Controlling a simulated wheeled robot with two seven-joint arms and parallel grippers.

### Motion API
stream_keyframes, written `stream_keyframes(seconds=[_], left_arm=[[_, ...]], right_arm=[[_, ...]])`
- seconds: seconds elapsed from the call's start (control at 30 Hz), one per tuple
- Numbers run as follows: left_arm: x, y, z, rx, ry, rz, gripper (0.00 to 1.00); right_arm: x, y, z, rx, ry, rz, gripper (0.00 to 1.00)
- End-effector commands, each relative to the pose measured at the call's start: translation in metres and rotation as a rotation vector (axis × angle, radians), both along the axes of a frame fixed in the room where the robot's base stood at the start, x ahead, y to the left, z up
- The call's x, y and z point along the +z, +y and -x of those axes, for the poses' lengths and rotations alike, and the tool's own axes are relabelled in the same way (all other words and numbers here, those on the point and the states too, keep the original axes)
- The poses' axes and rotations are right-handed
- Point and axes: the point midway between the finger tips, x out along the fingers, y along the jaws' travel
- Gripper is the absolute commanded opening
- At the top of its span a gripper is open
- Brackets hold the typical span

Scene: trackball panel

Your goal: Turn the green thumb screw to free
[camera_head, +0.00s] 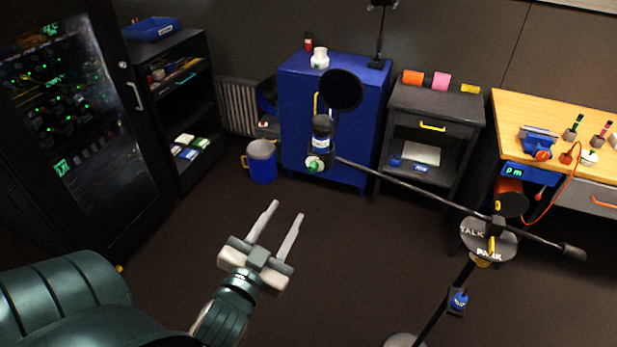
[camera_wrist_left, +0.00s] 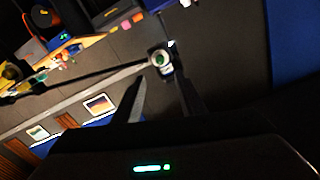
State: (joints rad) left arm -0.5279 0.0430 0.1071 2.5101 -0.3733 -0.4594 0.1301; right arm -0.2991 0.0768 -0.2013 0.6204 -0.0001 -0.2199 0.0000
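A dark microphone (camera_head: 321,140) hangs at the left end of a black boom arm (camera_head: 420,190), with a round black disc above it. At its lower end is a small green thumb screw (camera_head: 313,166) with a pale ring. In the left wrist view a green round piece with a pale ring (camera_wrist_left: 161,60), which looks like the screw, shows just beyond the fingertips. My left gripper (camera_head: 287,210) is open and empty, below and left of the screw and apart from it. The fingers also show in the left wrist view (camera_wrist_left: 160,82). Any marking at the screw is too small to read. My right gripper is out of view.
The boom pivots at a grey disc (camera_head: 488,238) marked TALK and PARK on a stand with a blue knob (camera_head: 459,301). Behind are a blue cabinet (camera_head: 345,145), a blue mug (camera_head: 261,165), a grey cart (camera_head: 435,105) and a wooden bench (camera_head: 540,108). Open floor lies around my gripper.

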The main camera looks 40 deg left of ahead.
Motion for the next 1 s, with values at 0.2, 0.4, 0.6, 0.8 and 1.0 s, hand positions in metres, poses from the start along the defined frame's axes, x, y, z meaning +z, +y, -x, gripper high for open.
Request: stream_keyframes(seconds=[0.2,0.4,0.6,0.8,1.0], left_arm=[[-0.002,0.006,-0.026,-0.001,-0.005,-0.001,0.37],[0.001,0.013,-0.054,-0.001,-0.003,-0.002,0.37],[0.004,0.021,-0.088,0.0,0.0,-0.001,0.37],[0.003,0.028,-0.119,0.0,0.0,0.0,0.37],[0.001,0.033,-0.138,0.0,0.001,0.0,0.37]], right_arm=[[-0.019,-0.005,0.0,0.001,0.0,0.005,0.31],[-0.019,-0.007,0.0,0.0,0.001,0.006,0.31],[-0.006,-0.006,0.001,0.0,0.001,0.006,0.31],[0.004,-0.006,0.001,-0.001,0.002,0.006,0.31],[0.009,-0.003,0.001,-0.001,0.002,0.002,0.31]])
